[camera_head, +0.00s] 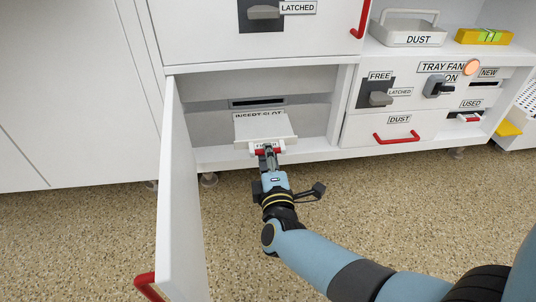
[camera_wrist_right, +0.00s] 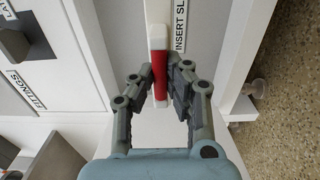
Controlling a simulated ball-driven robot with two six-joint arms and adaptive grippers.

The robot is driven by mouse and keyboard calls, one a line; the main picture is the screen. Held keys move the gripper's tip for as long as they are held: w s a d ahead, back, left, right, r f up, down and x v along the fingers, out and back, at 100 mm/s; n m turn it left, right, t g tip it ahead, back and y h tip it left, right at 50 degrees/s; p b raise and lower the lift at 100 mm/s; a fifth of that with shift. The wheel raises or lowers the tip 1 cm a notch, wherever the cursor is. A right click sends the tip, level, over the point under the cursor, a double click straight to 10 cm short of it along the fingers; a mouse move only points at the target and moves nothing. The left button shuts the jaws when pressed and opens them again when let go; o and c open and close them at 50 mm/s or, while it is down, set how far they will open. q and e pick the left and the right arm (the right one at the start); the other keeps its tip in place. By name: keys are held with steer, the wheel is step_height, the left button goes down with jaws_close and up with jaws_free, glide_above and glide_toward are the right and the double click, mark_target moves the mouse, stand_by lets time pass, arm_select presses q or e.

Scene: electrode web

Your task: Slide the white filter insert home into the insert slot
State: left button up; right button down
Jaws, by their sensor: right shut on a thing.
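The white filter insert (camera_head: 262,126) lies flat in the open lower compartment, its front near the cabinet's front edge. Its red grip (camera_wrist_right: 159,72) sits between the fingers of my right gripper (camera_wrist_right: 160,88) in the wrist view. My right gripper (camera_head: 267,154) is shut on the insert at its front end, seen from above in the head view. The dark insert slot (camera_head: 258,102) shows in the compartment's back wall, behind the insert's far edge. The insert partly covers the INSERT SLOT label. Whether the far edge touches the slot is unclear. My left gripper is not in view.
The compartment's white door (camera_head: 180,200) stands open to the left, with a red handle (camera_head: 148,287). A latched drawer (camera_head: 264,14) is above. At right are a dust drawer (camera_head: 398,134), tray fan switch (camera_head: 438,86) and used slot (camera_head: 469,117). The speckled floor in front is clear.

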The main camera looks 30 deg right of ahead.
glide_toward(262, 122)
steer(key=x, duration=0.2)
steer(key=shift+w+d+f, duration=0.2)
steer(key=shift+w, duration=0.2)
steer(key=shift+w+d, duration=0.15)
steer(key=shift+w, duration=0.1)
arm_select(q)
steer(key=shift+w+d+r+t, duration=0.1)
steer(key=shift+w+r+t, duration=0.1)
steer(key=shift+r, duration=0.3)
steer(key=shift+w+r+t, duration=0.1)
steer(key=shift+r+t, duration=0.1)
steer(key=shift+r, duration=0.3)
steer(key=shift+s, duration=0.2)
arm_select(e)
steer(key=shift+r, duration=0.1)
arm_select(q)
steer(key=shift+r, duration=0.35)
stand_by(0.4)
